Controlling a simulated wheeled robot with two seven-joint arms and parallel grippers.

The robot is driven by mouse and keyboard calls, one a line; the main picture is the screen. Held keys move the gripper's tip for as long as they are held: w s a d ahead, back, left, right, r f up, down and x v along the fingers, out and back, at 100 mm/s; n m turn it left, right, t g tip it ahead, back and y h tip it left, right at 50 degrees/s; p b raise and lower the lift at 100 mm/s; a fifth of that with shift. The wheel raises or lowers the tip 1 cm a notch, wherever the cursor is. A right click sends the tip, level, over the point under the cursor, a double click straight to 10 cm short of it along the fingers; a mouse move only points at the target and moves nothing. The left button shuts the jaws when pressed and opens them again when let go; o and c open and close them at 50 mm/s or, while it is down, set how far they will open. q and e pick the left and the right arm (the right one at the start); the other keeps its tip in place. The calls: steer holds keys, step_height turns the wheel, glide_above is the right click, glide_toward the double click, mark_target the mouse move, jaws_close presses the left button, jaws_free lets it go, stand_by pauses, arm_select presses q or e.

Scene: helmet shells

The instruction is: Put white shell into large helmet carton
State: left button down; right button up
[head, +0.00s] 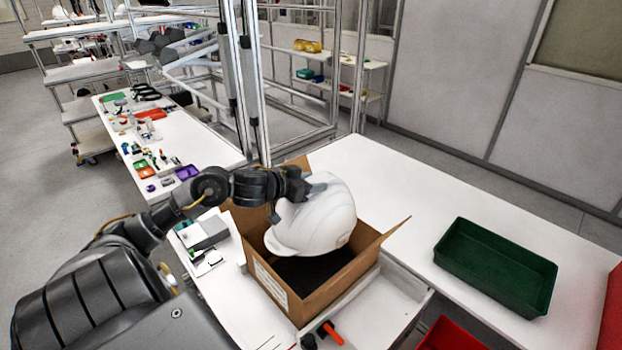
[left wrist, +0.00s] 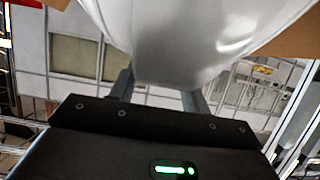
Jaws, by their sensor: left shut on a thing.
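The white shell (head: 318,217) hangs tilted over the open large helmet carton (head: 330,284), its lower brim at the level of the opening. The carton is brown cardboard with flaps spread and a dark inside. My left gripper (head: 300,190) is shut on the white shell at its upper left side. In the left wrist view the shell (left wrist: 185,40) fills the top middle, and the fingers of my left gripper (left wrist: 162,85) reach up to its edge. Whether the shell touches the carton walls is unclear. My right gripper is not in view.
A green tray (head: 497,266) lies on the white table right of the carton. A red bin (head: 452,336) shows at the bottom edge. A side table (head: 165,140) with small parts stands at the left. Metal frame posts (head: 250,80) rise behind the carton. The table between carton and tray is clear.

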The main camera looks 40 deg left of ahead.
arm_select(q)
steer(key=shift+f+b, duration=0.7)
steer(key=shift+f, duration=0.75)
steer(key=shift+f, duration=0.1)
steer(key=shift+f+b, duration=1.3)
steer(key=shift+f, duration=0.75)
step_height(320, 180, down, 14)
steer(key=b, duration=0.8)
steer(key=c, duration=1)
jaws_free()
steer(key=shift+r, duration=0.2)
steer(key=o, duration=0.4)
steer(key=shift+f, duration=0.1)
